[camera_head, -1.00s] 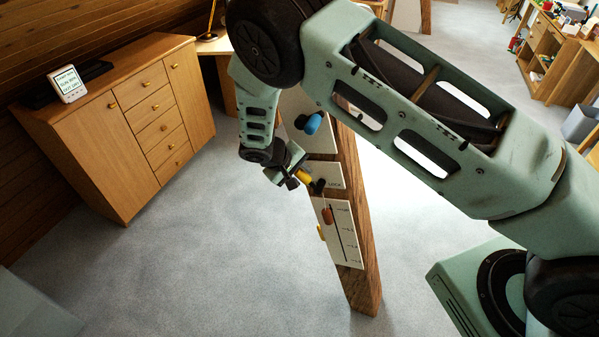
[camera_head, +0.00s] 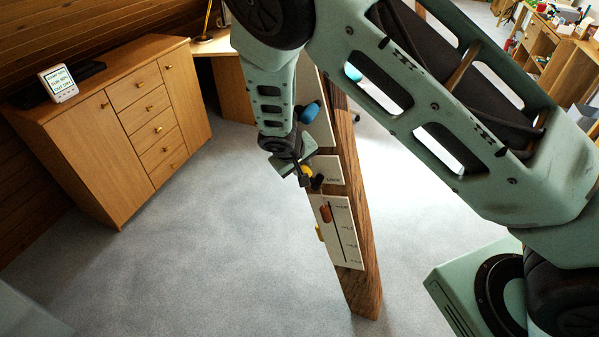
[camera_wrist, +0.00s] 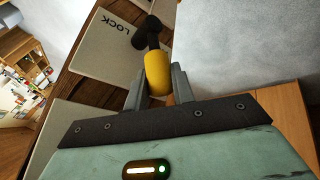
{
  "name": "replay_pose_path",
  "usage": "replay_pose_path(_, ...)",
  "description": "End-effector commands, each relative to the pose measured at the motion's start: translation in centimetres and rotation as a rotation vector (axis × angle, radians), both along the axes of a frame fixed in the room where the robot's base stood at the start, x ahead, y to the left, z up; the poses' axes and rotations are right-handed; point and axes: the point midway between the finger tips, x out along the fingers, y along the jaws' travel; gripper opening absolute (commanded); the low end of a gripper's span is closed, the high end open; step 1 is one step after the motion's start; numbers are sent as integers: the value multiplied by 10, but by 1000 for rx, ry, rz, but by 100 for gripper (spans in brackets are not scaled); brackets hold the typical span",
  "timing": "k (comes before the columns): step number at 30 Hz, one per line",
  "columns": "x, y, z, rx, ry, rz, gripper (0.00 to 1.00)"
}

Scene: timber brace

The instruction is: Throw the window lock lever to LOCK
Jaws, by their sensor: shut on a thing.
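The window lock lever has a yellow grip (camera_wrist: 156,70) on a black arm with a dark pivot. It stands on a white plate (camera_wrist: 108,45) marked LOCK, fixed to the slanted timber brace (camera_head: 365,280). My gripper (camera_wrist: 157,82) is shut on the yellow grip, one finger on each side. In the head view my gripper (camera_head: 303,175) is at the left of the LOCK plate, and the yellow grip (camera_head: 308,171) points up and left from the pivot. The fingers partly hide the grip there. In the wrist view the word LOCK is beside the black arm.
Above is a blue knob (camera_head: 311,112), close to my forearm. A wooden cabinet (camera_head: 120,130) stands at left. The carpet between is clear.

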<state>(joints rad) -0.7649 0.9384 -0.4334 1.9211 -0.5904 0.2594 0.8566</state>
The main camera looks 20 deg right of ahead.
Motion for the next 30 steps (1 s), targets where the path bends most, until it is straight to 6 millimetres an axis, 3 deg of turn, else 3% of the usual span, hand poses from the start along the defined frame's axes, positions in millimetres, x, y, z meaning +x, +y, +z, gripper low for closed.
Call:
replay_pose_path(8, 0, 1, 1, 3, -1, -1, 0)
replay_pose_path(9, 0, 1, 1, 3, -1, -1, 34)
replay_pose_path(20, -1, 1, 4, 2, -2, -2, 34)
replay_pose_path(30, -17, 21, 45, 9, -5, 1, 34)
